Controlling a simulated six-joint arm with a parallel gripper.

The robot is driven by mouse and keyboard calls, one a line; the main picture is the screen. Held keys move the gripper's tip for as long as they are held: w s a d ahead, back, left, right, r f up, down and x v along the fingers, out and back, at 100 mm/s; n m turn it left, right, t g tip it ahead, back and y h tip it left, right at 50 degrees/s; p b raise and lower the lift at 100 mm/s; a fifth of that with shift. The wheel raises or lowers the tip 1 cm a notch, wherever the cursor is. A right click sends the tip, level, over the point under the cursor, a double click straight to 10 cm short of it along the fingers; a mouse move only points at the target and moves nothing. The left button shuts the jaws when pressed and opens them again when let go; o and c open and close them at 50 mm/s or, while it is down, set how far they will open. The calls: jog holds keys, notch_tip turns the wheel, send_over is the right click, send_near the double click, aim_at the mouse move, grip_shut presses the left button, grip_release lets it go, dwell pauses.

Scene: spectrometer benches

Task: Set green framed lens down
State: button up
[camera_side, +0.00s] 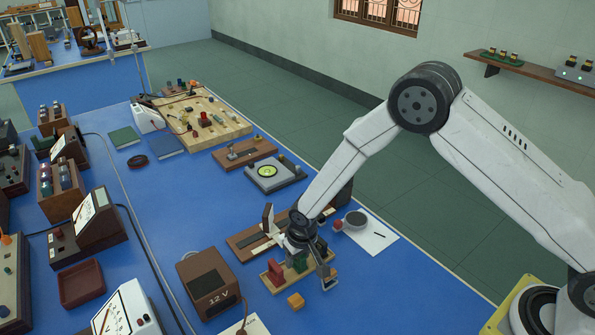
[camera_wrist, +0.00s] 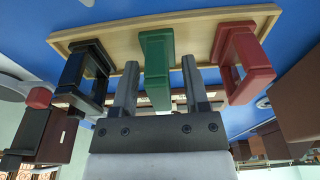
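The green framed lens (camera_wrist: 156,62) stands on a pale wooden tray (camera_wrist: 205,22), between a black frame (camera_wrist: 84,72) and a red frame (camera_wrist: 243,62) in the wrist view. My gripper (camera_wrist: 160,76) has one finger on each side of the green frame, with a visible gap on both sides. It is open and does not appear to grip the frame. In the side view the green frame (camera_side: 299,263) is partly hidden by my wrist, beside the red frame (camera_side: 282,273) on the tray. Whether the frame's base rests fully on the tray is hard to see.
A 12 V box (camera_side: 208,284) stands to the left. Behind is a dark wooden bench (camera_side: 250,240); a white sheet (camera_side: 372,237) with a round dark dish lies at right. Blue table is free at front right.

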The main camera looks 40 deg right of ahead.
aim_at(302, 256)
jog(key=shift+r, duration=0.1)
notch_tip(302, 256, up, 12)
jog(key=s, duration=0.1)
jog(key=shift+s, duration=0.4)
dwell(0.5)
dwell(0.5)
jog(key=s+d+r, duration=0.3)
jog(key=s+d, duration=0.3)
jog(key=s, duration=0.2)
jog(key=s+d+r, duration=0.4)
jog(key=s+d, duration=0.3)
jog(key=s, duration=0.1)
jog(key=shift+s+d+t, duration=0.2)
jog(key=shift+s+t, duration=0.2)
